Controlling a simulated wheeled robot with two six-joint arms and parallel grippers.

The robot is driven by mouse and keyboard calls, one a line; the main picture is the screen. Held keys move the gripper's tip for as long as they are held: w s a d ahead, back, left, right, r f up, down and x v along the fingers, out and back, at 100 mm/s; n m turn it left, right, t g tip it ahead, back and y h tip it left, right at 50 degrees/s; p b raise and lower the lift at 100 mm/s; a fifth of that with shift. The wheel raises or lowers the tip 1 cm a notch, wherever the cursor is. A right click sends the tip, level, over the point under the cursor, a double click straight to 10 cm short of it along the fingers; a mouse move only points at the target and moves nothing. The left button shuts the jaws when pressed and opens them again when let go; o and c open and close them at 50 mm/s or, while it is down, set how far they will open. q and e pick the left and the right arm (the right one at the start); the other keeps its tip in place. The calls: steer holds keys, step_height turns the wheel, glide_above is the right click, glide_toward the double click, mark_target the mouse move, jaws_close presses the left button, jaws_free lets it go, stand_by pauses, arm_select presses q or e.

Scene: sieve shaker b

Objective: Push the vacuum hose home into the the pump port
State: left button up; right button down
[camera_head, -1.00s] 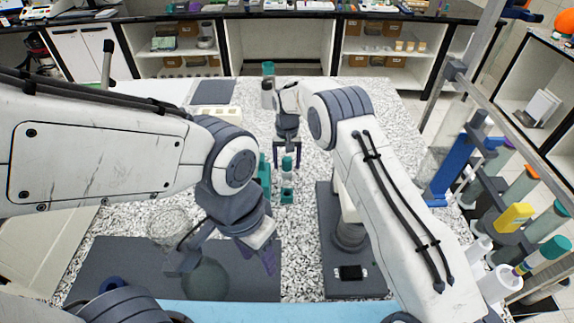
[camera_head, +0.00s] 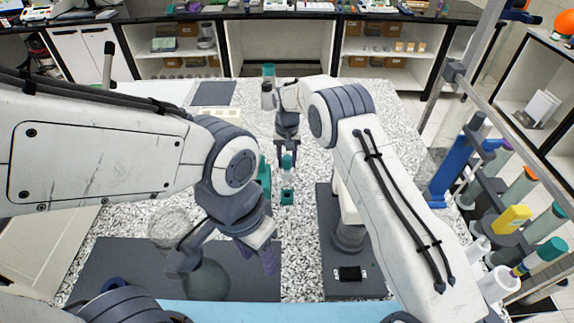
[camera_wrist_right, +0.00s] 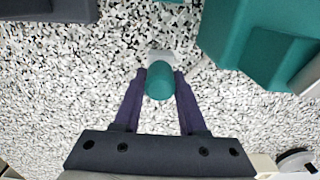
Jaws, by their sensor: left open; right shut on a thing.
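My right gripper (camera_head: 287,152), at the far middle of the speckled table, is shut on a small upright teal-topped piece (camera_head: 287,163). In the right wrist view, the teal top (camera_wrist_right: 160,80) sits between the purple fingertips, with a pale grey part beyond it. A small teal base (camera_head: 287,197) is in line below it in the head view. I cannot tell whether this piece is the vacuum hose's end, and I cannot make out the pump port. My left gripper (camera_head: 224,262) is open and empty, near a dark mat with a translucent dome (camera_head: 206,283).
A teal block (camera_head: 264,176) stands close to the left of the held piece; it also shows in the right wrist view (camera_wrist_right: 240,35). A dark-based device (camera_head: 345,288) stands under my right arm. A bottle rack stands at the right.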

mark_target(287, 157)
steer(key=shift+r+p, duration=1.2)
steer(key=shift+r, duration=1.1)
steer(key=shift+r, duration=0.15)
steer(key=shift+r+p, duration=0.95)
steer(key=shift+r, duration=0.45)
steer(key=shift+s+a+f+p, duration=0.1)
steer(key=shift+s+p, duration=0.25)
steer(key=shift+s, duration=0.2)
steer(key=s+f+p, duration=0.1)
steer(key=s+p, duration=0.2)
steer(key=s, duration=0.6)
steer(key=shift+f, duration=0.4)
